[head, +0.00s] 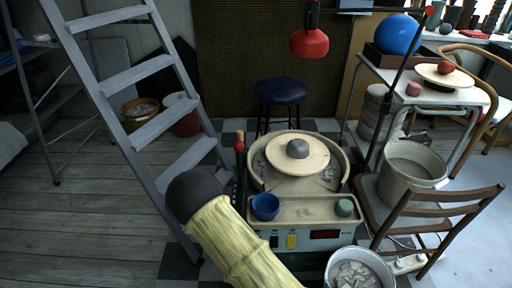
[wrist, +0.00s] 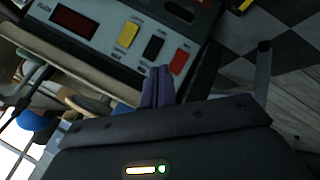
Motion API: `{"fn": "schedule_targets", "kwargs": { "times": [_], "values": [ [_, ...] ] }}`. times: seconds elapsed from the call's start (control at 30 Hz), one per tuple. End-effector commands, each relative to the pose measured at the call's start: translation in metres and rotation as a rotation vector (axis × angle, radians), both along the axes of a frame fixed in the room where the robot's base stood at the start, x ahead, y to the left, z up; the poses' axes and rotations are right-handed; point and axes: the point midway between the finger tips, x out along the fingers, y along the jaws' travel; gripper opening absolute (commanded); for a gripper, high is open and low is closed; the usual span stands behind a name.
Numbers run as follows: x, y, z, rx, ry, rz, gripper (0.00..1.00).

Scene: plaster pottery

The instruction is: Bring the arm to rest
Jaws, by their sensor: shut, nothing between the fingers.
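My gripper (wrist: 157,76) shows at the middle of the wrist view, its two purple-grey fingers pressed together with nothing between them. Behind its tips is the control panel (wrist: 108,35) of the pottery wheel, with a dark display and yellow, black and red switches. I cannot tell whether the tips touch the panel. In the head view my arm, in a yellow sleeve with a dark rounded end, rises from the bottom, left of the wheel's front. The gripper itself is not visible there.
The pottery wheel (head: 316,157) carries a grey lump (head: 298,148). A blue bowl (head: 265,207) sits on its front ledge. A ladder (head: 133,71) stands left, a bucket of scraps (head: 358,271) in front, a wooden chair (head: 432,222) right. The left floor (head: 85,215) is clear.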

Motion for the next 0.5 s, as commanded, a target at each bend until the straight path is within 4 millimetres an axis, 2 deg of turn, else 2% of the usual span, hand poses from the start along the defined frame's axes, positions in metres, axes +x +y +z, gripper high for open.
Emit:
{"fn": "schedule_targets", "kwargs": {
  "times": [0.03, 0.27, 0.5],
  "values": [
    [0.003, -0.001, 0.012, 0.050, 0.024, -0.038, 0.00],
    [0.006, -0.008, 0.061, 0.247, 0.148, -0.167, 0.00],
    [0.001, -0.028, 0.122, 0.406, 0.244, -0.269, 0.00]
  ]
}}
